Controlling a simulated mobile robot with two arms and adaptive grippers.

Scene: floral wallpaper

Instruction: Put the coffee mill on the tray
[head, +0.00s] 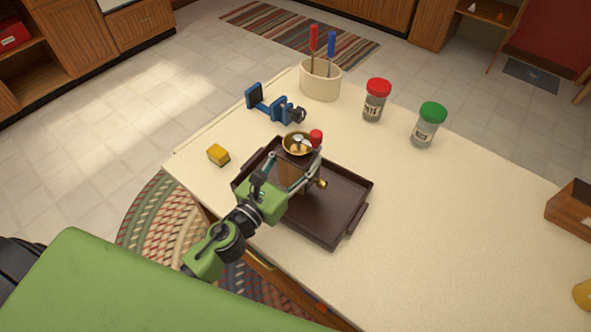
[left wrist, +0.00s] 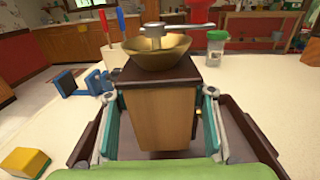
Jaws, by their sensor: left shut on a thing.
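The coffee mill (head: 293,171) has a wooden body, a brass bowl on top and a crank with a red knob. It is upright over the dark brown tray (head: 337,229), toward its back left part. My left gripper (head: 292,180) is shut on the mill's body. In the left wrist view the mill (left wrist: 160,115) stands between the two fingers (left wrist: 160,120), with tray walls on both sides. My right gripper is not in view.
On the cream counter are a yellow block (head: 218,155), a blue clamp (head: 276,105), a crock (head: 320,82) with red and blue-handled tools, and red-lidded (head: 375,102) and green-lidded (head: 427,127) shakers. A wooden box (head: 571,208) is at the right.

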